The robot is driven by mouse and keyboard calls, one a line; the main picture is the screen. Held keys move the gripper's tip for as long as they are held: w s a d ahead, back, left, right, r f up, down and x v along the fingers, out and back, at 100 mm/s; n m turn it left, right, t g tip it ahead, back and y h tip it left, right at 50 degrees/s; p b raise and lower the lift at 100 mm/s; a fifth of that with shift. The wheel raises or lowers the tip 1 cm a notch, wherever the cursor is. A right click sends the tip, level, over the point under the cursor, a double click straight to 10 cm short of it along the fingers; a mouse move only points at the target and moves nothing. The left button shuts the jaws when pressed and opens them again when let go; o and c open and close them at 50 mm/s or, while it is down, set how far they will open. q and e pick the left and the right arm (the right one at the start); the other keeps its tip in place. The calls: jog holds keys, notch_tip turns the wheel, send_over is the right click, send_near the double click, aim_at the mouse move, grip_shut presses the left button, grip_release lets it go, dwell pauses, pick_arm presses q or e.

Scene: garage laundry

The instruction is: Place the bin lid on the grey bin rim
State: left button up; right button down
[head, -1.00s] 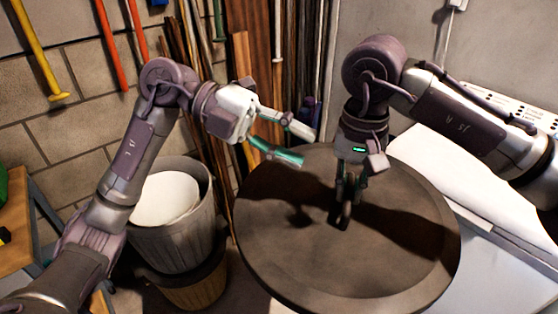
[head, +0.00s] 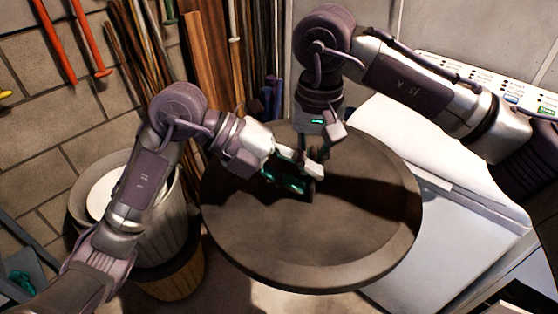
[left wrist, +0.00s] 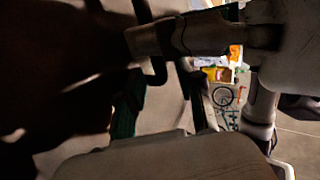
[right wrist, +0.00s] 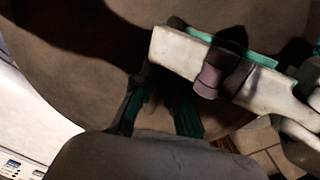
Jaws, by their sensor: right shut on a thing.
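The bin lid (head: 330,245) is a large, dark, round disc in the middle of the head view, right of the bin. My right gripper (head: 312,178) is shut on its central handle, which is mostly hidden by the fingers. The lid also fills much of the right wrist view (right wrist: 75,60). My left gripper (head: 298,178) is open over the lid, its fingers close beside the right gripper; whether they touch the handle is unclear. The grey bin (head: 165,232), ribbed and with something white inside, stands at the left, partly hidden by my left arm.
A brown basket (head: 178,277) sits below the grey bin. A white appliance (head: 445,240) stands right of and behind the lid. Long boards and poles (head: 207,70) lean on the back wall. A dark bench (head: 22,262) is at the left edge.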

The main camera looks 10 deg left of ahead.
pick_arm(q)
jog(key=shift+d+f, duration=0.2)
jog(key=shift+d, duration=0.2)
pick_arm(e)
jog(key=shift+r, duration=0.1)
pick_arm(q)
jog(key=shift+o, duration=0.2)
pick_arm(e)
jog(key=shift+a, duration=0.1)
pick_arm(q)
grip_shut()
jog(key=shift+r, duration=0.1)
pick_arm(e)
jog(key=c, duration=1.5)
grip_release()
jog(key=o, duration=0.4)
